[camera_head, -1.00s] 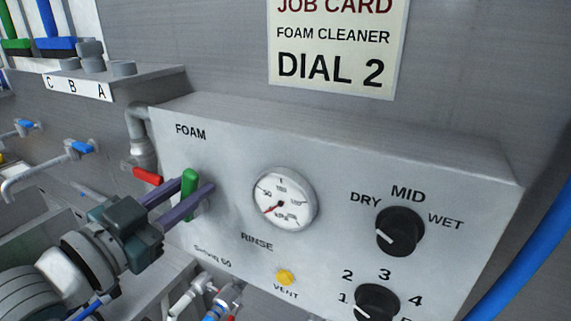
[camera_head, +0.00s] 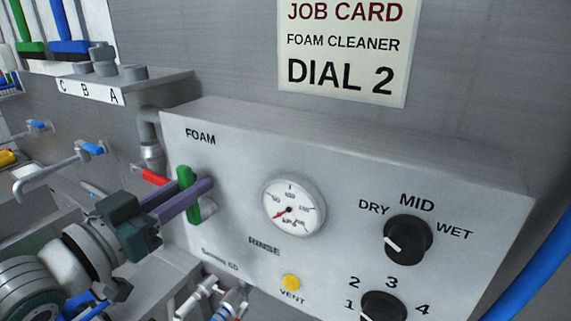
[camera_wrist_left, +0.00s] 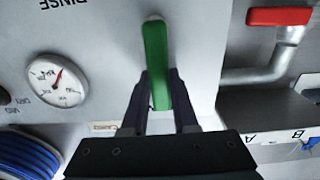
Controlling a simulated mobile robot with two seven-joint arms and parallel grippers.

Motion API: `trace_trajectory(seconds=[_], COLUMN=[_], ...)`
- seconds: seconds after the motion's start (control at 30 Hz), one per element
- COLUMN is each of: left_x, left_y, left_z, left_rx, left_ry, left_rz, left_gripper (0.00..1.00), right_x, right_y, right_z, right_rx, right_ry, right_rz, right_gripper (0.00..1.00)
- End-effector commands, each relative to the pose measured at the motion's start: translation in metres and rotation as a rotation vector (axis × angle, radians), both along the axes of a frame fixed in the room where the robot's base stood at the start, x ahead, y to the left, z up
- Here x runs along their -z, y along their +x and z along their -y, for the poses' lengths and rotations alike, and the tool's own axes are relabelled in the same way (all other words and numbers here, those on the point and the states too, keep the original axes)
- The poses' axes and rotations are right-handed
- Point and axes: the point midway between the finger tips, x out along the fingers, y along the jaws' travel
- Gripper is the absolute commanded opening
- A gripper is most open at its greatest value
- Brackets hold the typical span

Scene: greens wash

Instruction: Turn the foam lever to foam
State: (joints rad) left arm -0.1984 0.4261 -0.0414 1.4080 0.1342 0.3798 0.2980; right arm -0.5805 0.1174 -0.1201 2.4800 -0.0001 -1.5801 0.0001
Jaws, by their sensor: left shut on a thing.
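The green foam lever (camera_head: 185,178) is on the grey panel, below the FOAM label (camera_head: 200,137) and left of the gauge. My left gripper (camera_head: 187,194) is shut on it, with purple-grey fingers on either side. In the left wrist view, which is upside down, the lever (camera_wrist_left: 155,55) stretches from a pivot near the RINSE label to between the fingers (camera_wrist_left: 160,95). Its gripped end is on the FOAM side, so it points up toward FOAM, leaning a little left in the head view. The RINSE label (camera_head: 264,246) is lower on the panel. My right gripper is not in view.
A pressure gauge (camera_head: 292,208), a yellow VENT button (camera_head: 291,282) and two black knobs (camera_head: 408,240) are on the panel. A red-handled valve (camera_head: 154,177) and pipe are close left of the gripper. A blue hose (camera_head: 535,262) runs at right.

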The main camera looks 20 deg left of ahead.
Motion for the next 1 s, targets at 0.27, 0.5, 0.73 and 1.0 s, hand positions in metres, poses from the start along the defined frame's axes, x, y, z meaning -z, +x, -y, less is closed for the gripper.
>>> trace_trajectory(seconds=[0.27,0.5,0.73,1.0], left_x=[0.0,0.0,0.001,0.003], left_y=[0.0,0.0,-0.002,-0.036], left_z=[-0.001,-0.001,0.0,-0.003], left_rx=[-0.002,-0.002,-0.001,0.0], left_ry=[-0.005,-0.002,-0.002,-0.002], left_rz=[0.0,-0.001,-0.001,-0.004], left_gripper=[0.37,0.57,0.57,0.57], right_x=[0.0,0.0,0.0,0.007], right_y=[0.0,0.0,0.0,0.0], right_z=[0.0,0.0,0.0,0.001], right_rx=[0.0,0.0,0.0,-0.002], right_ry=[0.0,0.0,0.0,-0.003], right_rz=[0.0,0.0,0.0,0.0], right_gripper=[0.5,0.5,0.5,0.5])
